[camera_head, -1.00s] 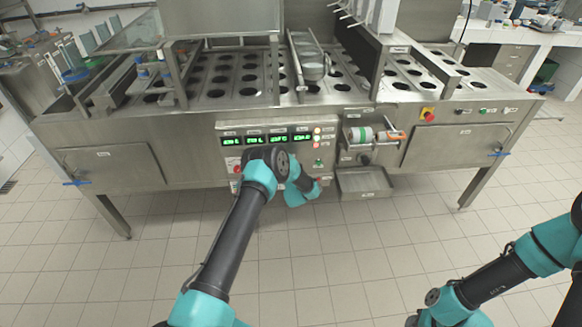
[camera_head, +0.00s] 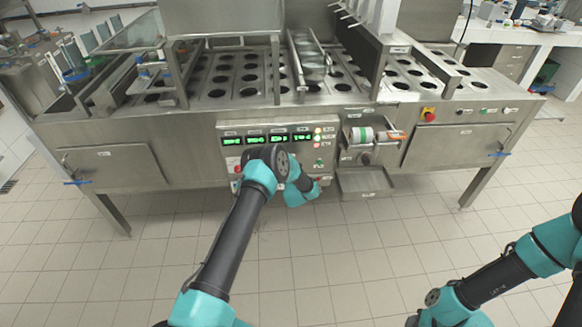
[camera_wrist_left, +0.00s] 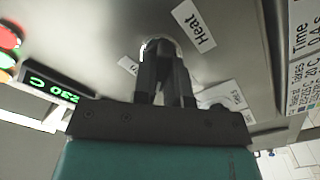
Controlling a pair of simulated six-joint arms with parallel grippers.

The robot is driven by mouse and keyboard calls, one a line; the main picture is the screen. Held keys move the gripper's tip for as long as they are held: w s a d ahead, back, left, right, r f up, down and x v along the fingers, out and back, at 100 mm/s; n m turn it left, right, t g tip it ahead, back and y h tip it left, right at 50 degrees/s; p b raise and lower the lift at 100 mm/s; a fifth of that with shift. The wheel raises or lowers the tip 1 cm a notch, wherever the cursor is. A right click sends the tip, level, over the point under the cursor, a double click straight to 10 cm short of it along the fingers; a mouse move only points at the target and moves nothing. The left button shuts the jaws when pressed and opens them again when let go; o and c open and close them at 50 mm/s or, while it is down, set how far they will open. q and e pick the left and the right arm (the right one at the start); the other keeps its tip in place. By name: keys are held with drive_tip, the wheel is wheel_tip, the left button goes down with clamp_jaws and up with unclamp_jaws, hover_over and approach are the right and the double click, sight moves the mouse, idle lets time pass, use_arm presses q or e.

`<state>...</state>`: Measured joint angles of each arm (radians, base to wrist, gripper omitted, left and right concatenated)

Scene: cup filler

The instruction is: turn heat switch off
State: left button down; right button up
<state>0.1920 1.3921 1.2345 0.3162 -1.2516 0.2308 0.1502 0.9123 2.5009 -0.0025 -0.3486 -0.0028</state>
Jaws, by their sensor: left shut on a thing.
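Green number displays (camera_head: 254,140) and round lights (camera_head: 317,138) sit on the panel. A roll unit (camera_head: 362,135) and an open metal tray (camera_head: 363,183) are right of it. A red emergency button (camera_head: 428,114) is farther right. The tiled floor in front is clear.

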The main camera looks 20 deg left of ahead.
use_arm(q)
drive_tip(key=shift+f+n, duration=0.2)
drive_tip(key=shift+n, duration=4.8)
drive_tip(key=c, duration=1.2)
unclamp_jaws()
drive_tip(key=shift+o, duration=0.2)
drive_tip(key=shift+s, duration=0.1)
drive_tip(key=v, duration=1.7)
drive_tip(key=shift+s, duration=0.15)
